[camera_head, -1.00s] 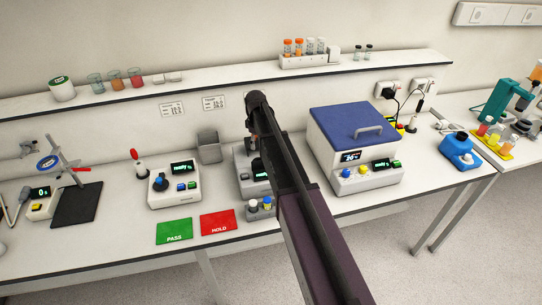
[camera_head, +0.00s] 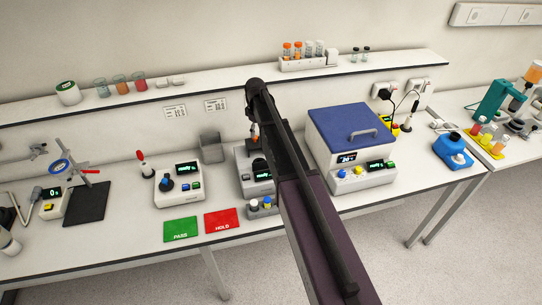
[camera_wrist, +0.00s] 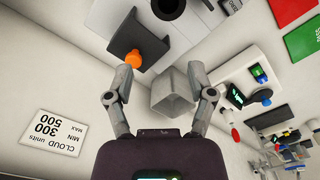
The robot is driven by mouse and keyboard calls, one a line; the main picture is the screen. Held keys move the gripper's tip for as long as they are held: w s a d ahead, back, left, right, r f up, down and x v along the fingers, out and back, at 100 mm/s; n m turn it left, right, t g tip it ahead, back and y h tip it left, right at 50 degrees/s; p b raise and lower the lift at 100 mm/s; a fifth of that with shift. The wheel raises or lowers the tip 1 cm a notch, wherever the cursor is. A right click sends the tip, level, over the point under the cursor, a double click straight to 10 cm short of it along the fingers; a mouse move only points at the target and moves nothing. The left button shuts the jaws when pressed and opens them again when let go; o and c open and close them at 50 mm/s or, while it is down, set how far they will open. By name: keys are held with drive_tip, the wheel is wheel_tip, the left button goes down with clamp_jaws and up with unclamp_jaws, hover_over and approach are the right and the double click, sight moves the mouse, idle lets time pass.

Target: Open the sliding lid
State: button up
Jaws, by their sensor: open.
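In the wrist view an orange knob (camera_wrist: 134,60) stands on a dark, flat part (camera_wrist: 126,35) of a pale instrument. I take this part as the sliding lid, but cannot tell how far it is open. My gripper (camera_wrist: 160,70) is open and empty. The knob lies in the picture between the fingertips, nearer the left one; no contact is clear. My gripper is not clearly made out there.
A grey bin (camera_wrist: 172,88) shows between my fingers, left of the instrument in the head view. A blue-lidded box (camera_head: 352,128) stands to the right. A knobbed device (camera_head: 179,184), green PASS card (camera_head: 181,229) and red HOLD card (camera_head: 221,220) lie left. A shelf (camera_head: 215,88) runs behind.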

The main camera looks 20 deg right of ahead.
drive_tip(key=shift+r+p, duration=2.7)
drive_tip(key=shift+r, duration=0.35)
drive_tip(key=s+f+m+b, duration=0.2)
drive_tip(key=s+m, duration=0.4)
drive_tip(key=s, duration=1.5)
drive_tip(key=shift+s+m+t, duration=0.3)
drive_tip(key=shift+m, duration=0.1)
drive_tip(key=shift+a, duration=0.1)
drive_tip(key=s+f+m+b, duration=0.1)
drive_tip(key=s+f+b, duration=0.3)
drive_tip(key=f+b, duration=0.4)
drive_tip(key=s+f+m+b, duration=0.1)
drive_tip(key=s+f+b, duration=0.4)
drive_tip(key=f+b, duration=0.2)
drive_tip(key=shift+f+b, duration=0.4)
